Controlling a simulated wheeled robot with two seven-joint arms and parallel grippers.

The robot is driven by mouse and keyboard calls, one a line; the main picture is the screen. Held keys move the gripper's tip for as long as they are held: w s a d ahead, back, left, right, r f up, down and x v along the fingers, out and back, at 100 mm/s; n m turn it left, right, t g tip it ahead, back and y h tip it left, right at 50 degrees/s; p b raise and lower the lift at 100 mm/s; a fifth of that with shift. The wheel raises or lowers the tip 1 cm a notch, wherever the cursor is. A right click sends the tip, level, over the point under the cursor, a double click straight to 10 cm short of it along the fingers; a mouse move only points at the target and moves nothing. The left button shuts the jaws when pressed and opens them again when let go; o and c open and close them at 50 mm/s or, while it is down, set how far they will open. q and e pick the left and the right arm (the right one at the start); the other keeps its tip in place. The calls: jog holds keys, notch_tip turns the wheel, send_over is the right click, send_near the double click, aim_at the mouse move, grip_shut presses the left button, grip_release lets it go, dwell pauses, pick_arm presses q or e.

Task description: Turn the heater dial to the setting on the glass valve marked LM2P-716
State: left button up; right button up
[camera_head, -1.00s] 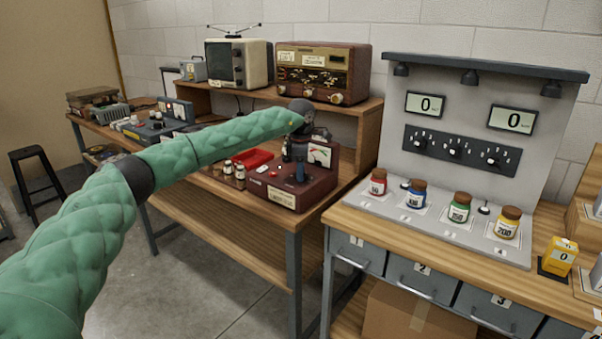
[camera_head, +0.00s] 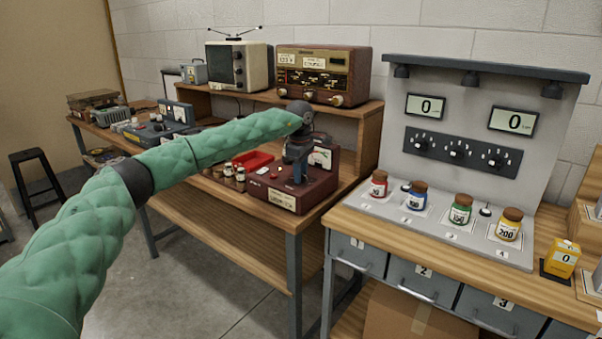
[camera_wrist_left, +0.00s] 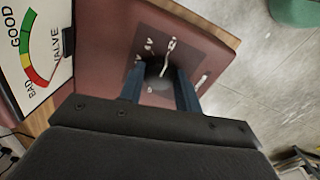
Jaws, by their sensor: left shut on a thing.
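The maroon valve tester (camera_head: 312,192) stands on the wooden bench, with a GOOD/BAD meter (camera_head: 320,156) at its back. My left gripper (camera_head: 298,178) points down onto its top. In the left wrist view the blue fingers (camera_wrist_left: 160,88) are shut on the dark round heater dial (camera_wrist_left: 158,82), one on each side. White markings ring the dial on a dark plate; a white line runs up from it, and the fingers hide part of the scale. Several small valves (camera_head: 228,174) stand left of the tester; their markings are too small to read. My right gripper is not in view.
A red tray (camera_head: 254,158) lies behind the small valves. A radio (camera_head: 322,75) and a television (camera_head: 238,65) stand on the shelf above. To the right, another bench holds several coloured jars (camera_head: 460,209) before a grey panel (camera_head: 463,150).

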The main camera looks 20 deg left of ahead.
pick_arm(q)
jog(key=shift+w+r, duration=0.1)
jog(key=shift+r, duration=0.1)
jog(key=o, duration=0.7)
jog(key=shift+o, duration=1.3)
jog(key=shift+f, duration=0.1)
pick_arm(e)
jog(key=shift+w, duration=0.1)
pick_arm(q)
jog(key=shift+r, duration=0.5)
jog(key=r, duration=0.3)
jog(key=r+b, duration=0.1)
jog(key=r, duration=0.2)
jog(key=shift+s+a+r, duration=0.1)
jog(key=shift+s+r, duration=0.1)
jog(key=shift+r, duration=0.2)
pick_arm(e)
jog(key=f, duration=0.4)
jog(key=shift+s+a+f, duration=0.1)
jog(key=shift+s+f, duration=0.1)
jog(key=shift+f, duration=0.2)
